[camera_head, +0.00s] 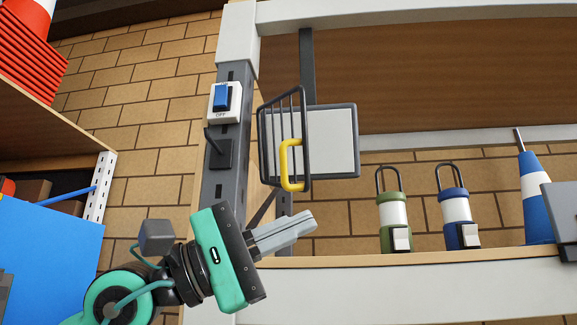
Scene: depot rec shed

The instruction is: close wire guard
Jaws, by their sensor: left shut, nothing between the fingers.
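The wire guard (268,146) is a dark barred frame with a yellow handle (284,166), at the centre of the head view. It is hinged beside a grey panel (335,142) in a dark frame and stands swung out at an angle from it. My left gripper (312,222) is below the guard, its grey fingers together and pointing right, with nothing between them. The fingers are apart from the handle. My right gripper is out of view.
A grey post (227,175) carries a blue switch (222,97). Orange cones (28,60) are stacked at the upper left.

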